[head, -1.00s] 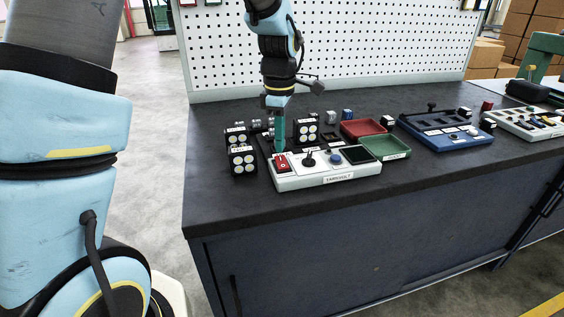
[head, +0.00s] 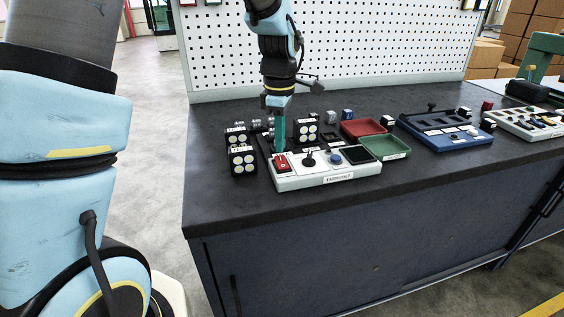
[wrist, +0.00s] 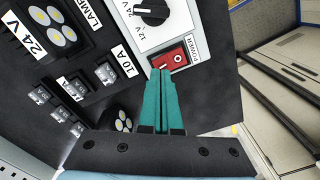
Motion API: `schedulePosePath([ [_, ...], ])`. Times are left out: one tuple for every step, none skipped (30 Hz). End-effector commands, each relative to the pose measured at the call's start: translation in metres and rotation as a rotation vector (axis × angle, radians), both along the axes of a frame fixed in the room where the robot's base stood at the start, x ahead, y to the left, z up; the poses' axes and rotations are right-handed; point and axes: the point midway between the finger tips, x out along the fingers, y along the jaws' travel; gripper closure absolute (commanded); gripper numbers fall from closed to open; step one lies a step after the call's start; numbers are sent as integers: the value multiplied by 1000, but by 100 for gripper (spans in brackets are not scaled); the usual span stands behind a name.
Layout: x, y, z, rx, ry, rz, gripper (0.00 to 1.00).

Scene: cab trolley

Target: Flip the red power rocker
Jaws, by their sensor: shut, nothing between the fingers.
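The red power rocker (head: 282,163) sits at the left end of the white control panel (head: 325,180) on the dark workbench. In the wrist view the red rocker (wrist: 172,60) lies beside a "POWER" label, on the white panel with a black knob. My gripper (head: 279,150) points down with its teal fingers shut and empty. In the wrist view my fingertips (wrist: 160,72) are at the rocker's near end and overlap its edge. I cannot tell whether they touch it.
Black lamp blocks (head: 243,161) stand just left of the panel. A red tray (head: 363,128) and a green tray (head: 385,146) lie behind and right of it. A blue panel (head: 445,130) is farther right. The bench front is clear.

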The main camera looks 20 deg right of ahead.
Motion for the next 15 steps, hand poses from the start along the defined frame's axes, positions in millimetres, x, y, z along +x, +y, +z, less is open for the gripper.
schedulePosePath([
  [0, 0, -1, 0, 0, 0, 100],
  [0, 0, -1, 0, 0, 0, 100],
  [0, 0, -2, 0, 0, 0, 100],
  [0, 0, -2, 0, 0, 0, 100],
  [0, 0, -3, 0, 0, 0, 100],
  [0, 0, -4, 0, 0, 0, 100],
  [0, 0, -4, 0, 0, 0, 100],
  [0, 0, -5, 0, 0, 0, 100],
  [0, 0, -5, 0, 0, 0, 100],
  [0, 0, -6, 1, 1, 0, 100],
  [0, 0, -6, 1, 1, 0, 100],
  [0, 0, -7, 0, 0, 0, 100],
  [0, 0, -8, 1, 1, 0, 100],
  [0, 0, -8, 0, 0, 0, 100],
  [0, 0, -9, 0, 0, 0, 100],
])
